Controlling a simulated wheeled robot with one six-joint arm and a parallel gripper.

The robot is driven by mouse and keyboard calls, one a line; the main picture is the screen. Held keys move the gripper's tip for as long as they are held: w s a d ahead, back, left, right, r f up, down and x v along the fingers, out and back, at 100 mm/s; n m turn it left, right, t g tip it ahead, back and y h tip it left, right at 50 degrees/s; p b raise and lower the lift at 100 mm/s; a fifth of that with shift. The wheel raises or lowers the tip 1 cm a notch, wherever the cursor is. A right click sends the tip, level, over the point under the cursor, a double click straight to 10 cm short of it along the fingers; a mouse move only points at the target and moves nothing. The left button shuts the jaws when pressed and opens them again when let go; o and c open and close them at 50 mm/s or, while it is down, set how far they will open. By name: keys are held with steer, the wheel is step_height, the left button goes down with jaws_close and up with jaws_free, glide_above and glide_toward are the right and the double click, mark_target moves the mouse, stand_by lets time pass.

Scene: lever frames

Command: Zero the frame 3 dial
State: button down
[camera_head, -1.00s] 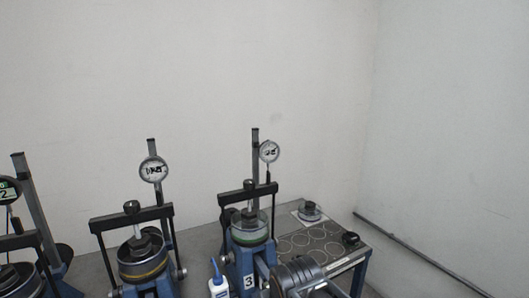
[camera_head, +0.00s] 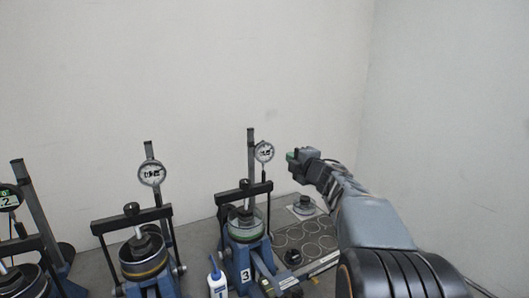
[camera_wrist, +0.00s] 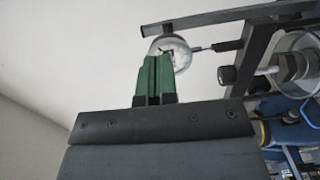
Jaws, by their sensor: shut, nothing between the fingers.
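The frame 3 dial (camera_head: 264,151) is a round white gauge on an upright post, above the blue frame with a "3" label (camera_head: 245,275). My gripper (camera_head: 291,157) is just to the right of the dial in the head view, with a small gap in the picture. In the wrist view the dial (camera_wrist: 172,52) sits right at the tips of my green fingers (camera_wrist: 155,62), which hide its lower left part. The fingers are shut with nothing between them. I cannot tell whether they touch the dial. The needle reading is too small to read.
A second frame with its own dial (camera_head: 152,173) stands to the left, and another dial (camera_head: 9,197) is at the far left edge. A marked tray (camera_head: 283,240) lies to the right.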

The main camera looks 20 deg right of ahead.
mark_target(265, 153)
steer(key=w+p, duration=0.1)
steer(key=w, duration=0.5)
steer(key=shift+a+r+n, duration=0.2)
steer(key=shift+a+n, duration=0.15)
steer(key=shift+n, duration=0.05)
steer(key=shift+a+r+y, duration=0.15)
steer(key=shift+r+y, duration=0.05)
steer(key=shift+y, duration=0.1)
stand_by(0.4)
steer(key=shift+w+f, duration=0.1)
steer(key=shift+f, duration=0.2)
steer(key=shift+f, duration=0.35)
steer(key=shift+f, duration=0.25)
steer(key=shift+d+r, duration=0.1)
steer(key=shift+d, duration=0.1)
stand_by(0.4)
